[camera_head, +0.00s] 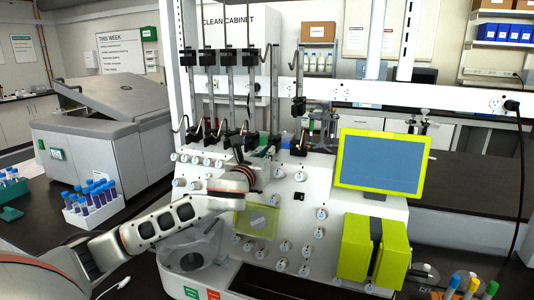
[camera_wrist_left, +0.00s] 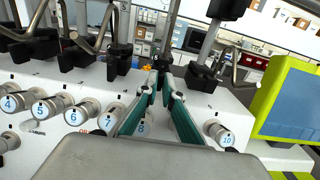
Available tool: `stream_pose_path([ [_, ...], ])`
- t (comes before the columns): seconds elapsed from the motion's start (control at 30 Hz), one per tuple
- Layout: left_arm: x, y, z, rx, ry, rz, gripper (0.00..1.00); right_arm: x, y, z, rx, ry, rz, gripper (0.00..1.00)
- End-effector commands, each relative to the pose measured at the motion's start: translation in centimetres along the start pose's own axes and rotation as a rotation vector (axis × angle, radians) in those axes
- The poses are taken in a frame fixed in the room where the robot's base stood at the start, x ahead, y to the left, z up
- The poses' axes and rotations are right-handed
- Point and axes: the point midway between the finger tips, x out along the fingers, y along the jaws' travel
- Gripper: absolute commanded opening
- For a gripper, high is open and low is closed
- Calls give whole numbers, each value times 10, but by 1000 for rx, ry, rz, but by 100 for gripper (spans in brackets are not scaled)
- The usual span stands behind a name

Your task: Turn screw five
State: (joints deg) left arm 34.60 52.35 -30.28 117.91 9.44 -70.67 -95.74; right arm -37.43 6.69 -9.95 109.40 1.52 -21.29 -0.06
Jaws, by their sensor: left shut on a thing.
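My left gripper (camera_head: 264,151) is at the upper part of the white cell processor (camera_head: 330,215), its hand in front of the knobs there. In the left wrist view its teal fingers (camera_wrist_left: 159,78) point forward and converge on a small dark part, mostly hidden between the tips. I cannot tell exactly what this part is. The knob labelled 5 (camera_wrist_left: 48,107) is to the left of the fingers, between knobs 4 (camera_wrist_left: 12,103) and 6 (camera_wrist_left: 83,112). The fingers do not touch knob 5. Knob 8 (camera_wrist_left: 141,127) shows between the fingers. My right gripper is not in view.
Metal poles with black clamps (camera_head: 250,57) and hooks rise behind the knobs. A green-framed screen (camera_head: 381,162) and a yellow-green box (camera_head: 372,250) are on the right side. A rack of blue-capped tubes (camera_head: 93,204) and a grey machine (camera_head: 105,137) are on the left.

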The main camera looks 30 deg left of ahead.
Motion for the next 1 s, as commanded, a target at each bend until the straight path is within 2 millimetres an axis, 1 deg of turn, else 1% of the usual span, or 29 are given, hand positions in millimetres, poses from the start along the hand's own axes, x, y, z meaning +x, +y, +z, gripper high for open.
stream_pose_path([
  [0.17, 0, 0, -1, -51, 1, 0, 0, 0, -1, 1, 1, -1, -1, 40],
  [0.37, 0, 0, -1, -177, 1, 0, 0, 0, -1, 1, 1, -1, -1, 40],
  [1.0, 0, 2, -2, -763, 1, 1, 0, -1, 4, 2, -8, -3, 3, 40],
])
